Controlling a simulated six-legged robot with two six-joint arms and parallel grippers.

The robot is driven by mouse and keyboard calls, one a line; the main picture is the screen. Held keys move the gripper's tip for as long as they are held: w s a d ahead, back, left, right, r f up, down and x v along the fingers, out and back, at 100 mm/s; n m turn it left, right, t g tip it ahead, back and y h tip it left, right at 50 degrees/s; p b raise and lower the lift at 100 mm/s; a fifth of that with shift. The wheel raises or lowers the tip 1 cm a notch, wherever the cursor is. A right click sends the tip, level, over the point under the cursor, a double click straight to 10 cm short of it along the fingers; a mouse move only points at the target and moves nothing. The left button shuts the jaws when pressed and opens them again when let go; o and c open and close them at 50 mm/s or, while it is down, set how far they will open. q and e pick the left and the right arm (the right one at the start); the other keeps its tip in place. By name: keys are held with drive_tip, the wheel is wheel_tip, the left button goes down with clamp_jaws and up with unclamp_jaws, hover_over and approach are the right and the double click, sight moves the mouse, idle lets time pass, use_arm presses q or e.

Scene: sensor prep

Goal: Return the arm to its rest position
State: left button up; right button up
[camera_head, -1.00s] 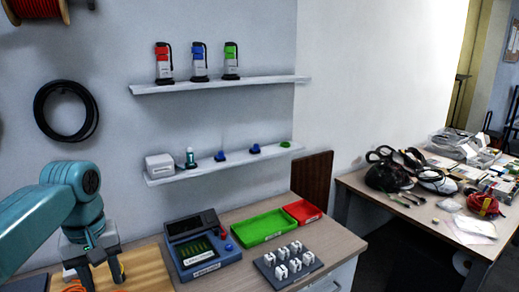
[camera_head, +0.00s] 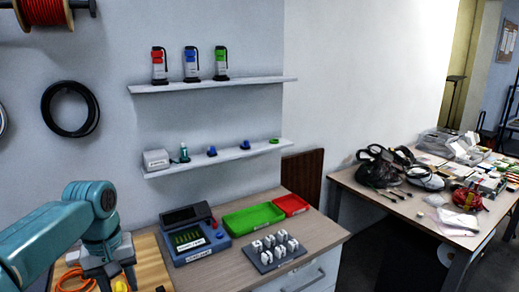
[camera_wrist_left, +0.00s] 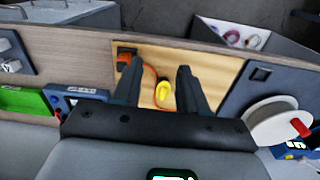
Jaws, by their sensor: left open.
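My left gripper (camera_head: 110,280) comes in from the left over the wooden board (camera_head: 150,262) at the near left of the workbench. In the left wrist view the two dark fingers of my left gripper (camera_wrist_left: 158,85) stand apart with nothing between them that they touch. Beyond the fingers, a yellow item (camera_wrist_left: 165,95) and an orange cable (camera_wrist_left: 149,76) lie on the board. My right gripper is in neither view.
A blue-grey device (camera_head: 195,240), a green tray (camera_head: 253,218), a red tray (camera_head: 291,204) and a rack of white parts (camera_head: 275,252) stand on the bench. Two wall shelves (camera_head: 215,85) hold small devices. A cluttered table (camera_head: 435,205) stands at right.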

use_arm(q)
drive_tip(key=s+d+f+m+h, duration=0.15)
drive_tip(key=d+f, duration=0.25)
drive_tip(key=f, duration=0.6)
drive_tip(key=s+d+f+m, duration=0.15)
drive_tip(key=d+f, duration=0.25)
drive_tip(key=f, duration=0.5)
drive_tip(key=s+d+f+h, duration=0.1)
drive_tip(key=s+d+f, duration=0.15)
drive_tip(key=f, duration=0.75)
drive_tip(key=s+d+f, duration=0.3)
drive_tip(key=s+f, duration=0.1)
drive_tip(key=s, duration=0.4)
drive_tip(key=s+d+f+h, duration=0.1)
drive_tip(key=s+d+f, duration=0.2)
drive_tip(key=s, duration=0.6)
wheel_tip(320, 180, down, 2)
drive_tip(key=shift+d+f+m, duration=0.15)
drive_tip(key=shift+m, duration=0.15)
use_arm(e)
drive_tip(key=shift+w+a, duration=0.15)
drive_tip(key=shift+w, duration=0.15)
use_arm(q)
drive_tip(key=shift+w, duration=0.1)
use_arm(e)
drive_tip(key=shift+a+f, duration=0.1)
